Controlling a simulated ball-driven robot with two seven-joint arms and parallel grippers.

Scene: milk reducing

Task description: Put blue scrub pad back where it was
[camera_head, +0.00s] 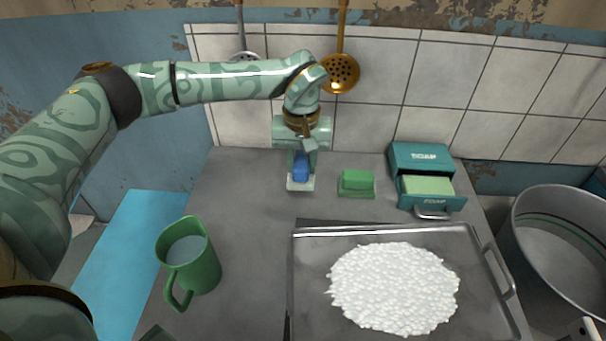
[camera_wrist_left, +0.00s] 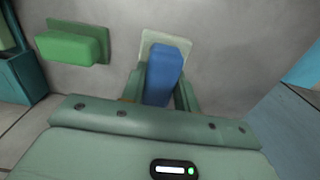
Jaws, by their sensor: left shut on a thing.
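The blue scrub pad (camera_head: 301,167) is between the fingers of my left gripper (camera_head: 301,172), which is shut on it. It also shows in the left wrist view (camera_wrist_left: 164,75), held between the two green fingers. A pale flat pad or base (camera_head: 300,184) lies under the blue part; in the left wrist view its edge (camera_wrist_left: 150,42) shows just beyond the blue pad. I cannot tell whether it touches the counter. The right gripper is not clearly visible.
A green scrub pad (camera_head: 357,182) lies right of the gripper. Further right is a teal box (camera_head: 420,157) with an open drawer. A metal tray (camera_head: 300,270) with white contents and a green mug (camera_head: 200,262) stand in front. A metal pot (camera_head: 520,225) is far right.

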